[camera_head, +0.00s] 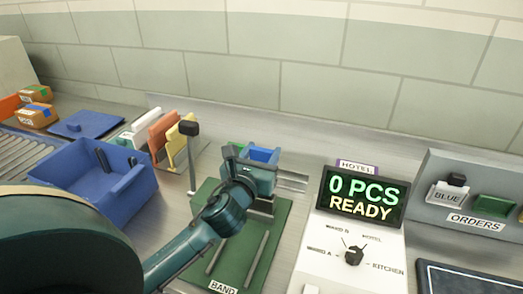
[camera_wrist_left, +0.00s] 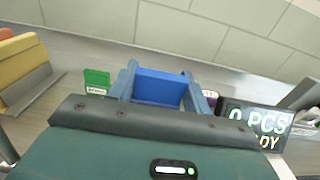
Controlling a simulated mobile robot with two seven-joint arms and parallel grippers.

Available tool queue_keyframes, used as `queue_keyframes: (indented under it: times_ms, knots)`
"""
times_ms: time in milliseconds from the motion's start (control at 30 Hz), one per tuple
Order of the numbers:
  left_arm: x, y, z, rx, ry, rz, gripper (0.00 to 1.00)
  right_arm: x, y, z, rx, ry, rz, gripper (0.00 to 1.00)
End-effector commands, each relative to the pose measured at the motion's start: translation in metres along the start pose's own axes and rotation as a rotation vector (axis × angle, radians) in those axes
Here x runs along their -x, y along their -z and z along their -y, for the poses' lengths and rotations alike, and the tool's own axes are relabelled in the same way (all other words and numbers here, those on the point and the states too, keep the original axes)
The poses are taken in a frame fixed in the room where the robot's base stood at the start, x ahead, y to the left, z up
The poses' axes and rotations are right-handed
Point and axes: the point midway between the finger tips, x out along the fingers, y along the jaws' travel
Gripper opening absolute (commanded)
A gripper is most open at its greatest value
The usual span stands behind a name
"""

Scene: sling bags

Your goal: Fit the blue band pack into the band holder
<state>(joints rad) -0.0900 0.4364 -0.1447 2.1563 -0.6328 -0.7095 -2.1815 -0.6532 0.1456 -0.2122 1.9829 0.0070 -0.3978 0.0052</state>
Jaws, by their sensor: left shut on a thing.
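The blue band pack (camera_head: 262,154) shows just beyond my left gripper (camera_head: 252,163) in the head view. In the left wrist view the pack (camera_wrist_left: 160,88) sits between the two fingers of the gripper (camera_wrist_left: 160,95), which is shut on it. The green stand labelled BAND (camera_head: 272,222), which seems to be the band holder, lies under and in front of the gripper. It has two metal rails on its bare face. The gripper hides its far part, so I cannot tell whether the pack touches it. My right gripper is in neither view.
A blue bin (camera_head: 128,205) with dark items stands left of the stand. A counter display (camera_head: 362,197) reading "0 PCS READY" stands close on the right. An ORDERS panel (camera_head: 475,220) is farther right.

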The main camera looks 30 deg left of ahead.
Motion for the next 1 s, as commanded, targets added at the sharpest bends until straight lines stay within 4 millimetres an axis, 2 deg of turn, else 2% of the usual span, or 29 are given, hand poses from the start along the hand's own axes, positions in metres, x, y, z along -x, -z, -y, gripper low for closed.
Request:
queue_keyframes:
  times_ms: [33, 100, 300, 1000]
  knots:
    - [0.000, 0.009, 0.000, -0.001, 0.000, -0.001, 0.26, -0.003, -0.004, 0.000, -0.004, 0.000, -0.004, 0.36]
    - [0.000, 0.015, 0.000, -0.001, 0.000, -0.001, 0.26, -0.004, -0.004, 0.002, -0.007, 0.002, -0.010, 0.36]
    - [0.000, 0.027, 0.000, -0.001, -0.001, -0.001, 0.26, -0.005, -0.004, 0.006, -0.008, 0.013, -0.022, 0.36]
    - [0.000, 0.030, 0.000, -0.001, -0.001, 0.000, 0.26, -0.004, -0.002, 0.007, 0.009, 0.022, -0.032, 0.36]
